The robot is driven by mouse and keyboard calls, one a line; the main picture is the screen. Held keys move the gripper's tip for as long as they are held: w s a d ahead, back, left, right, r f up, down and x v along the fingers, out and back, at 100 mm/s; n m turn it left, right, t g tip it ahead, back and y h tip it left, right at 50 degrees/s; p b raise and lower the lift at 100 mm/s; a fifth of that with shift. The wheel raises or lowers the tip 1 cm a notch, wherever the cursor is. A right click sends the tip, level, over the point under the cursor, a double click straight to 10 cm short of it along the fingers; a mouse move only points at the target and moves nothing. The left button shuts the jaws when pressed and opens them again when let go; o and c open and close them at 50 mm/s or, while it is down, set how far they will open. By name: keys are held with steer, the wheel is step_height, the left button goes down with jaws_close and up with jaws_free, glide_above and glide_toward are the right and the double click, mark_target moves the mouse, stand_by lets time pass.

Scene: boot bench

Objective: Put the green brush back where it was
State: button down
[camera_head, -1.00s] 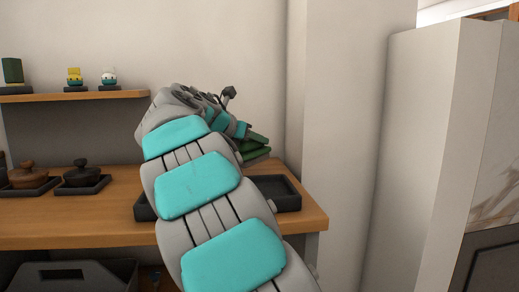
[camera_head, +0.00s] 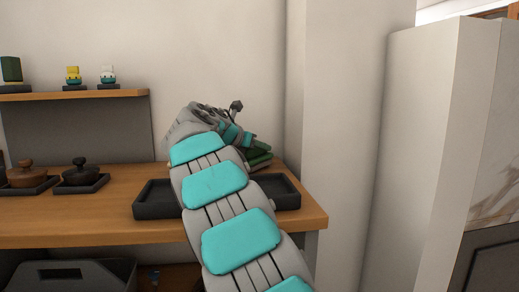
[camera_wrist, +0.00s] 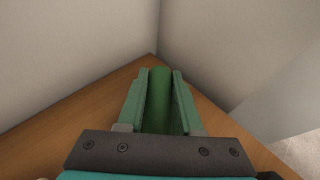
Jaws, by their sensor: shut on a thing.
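The green brush (camera_wrist: 160,104) is a dark green block between the two lighter green fingers of my gripper (camera_wrist: 160,73), which is shut on it. In the head view my gripper (camera_head: 258,152) shows as green pieces beyond my wrist, over the back right of the wooden bench (camera_head: 110,228). The brush is hard to tell from the fingers there. Dark tray space lies near it, with a right part (camera_head: 287,192) and a left part (camera_head: 153,200). My arm hides the middle, so I cannot tell whether this is one tray or two. The right part looks empty.
A brown lidded-looking object on a dark tray (camera_head: 25,178) and a black one (camera_head: 79,174) stand at the bench's left. A wall shelf (camera_head: 75,96) holds small figures. A wall corner is close behind my gripper. A grey bin (camera_head: 75,275) sits below.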

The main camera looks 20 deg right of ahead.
steer(key=shift+f, duration=0.1)
steer(key=c, duration=0.6)
jaws_free()
steer(key=shift+o, duration=0.2)
steer(key=shift+a+r, duration=0.2)
steer(key=v, duration=1.1)
steer(key=shift+s+a, duration=0.2)
steer(key=shift+s, duration=0.1)
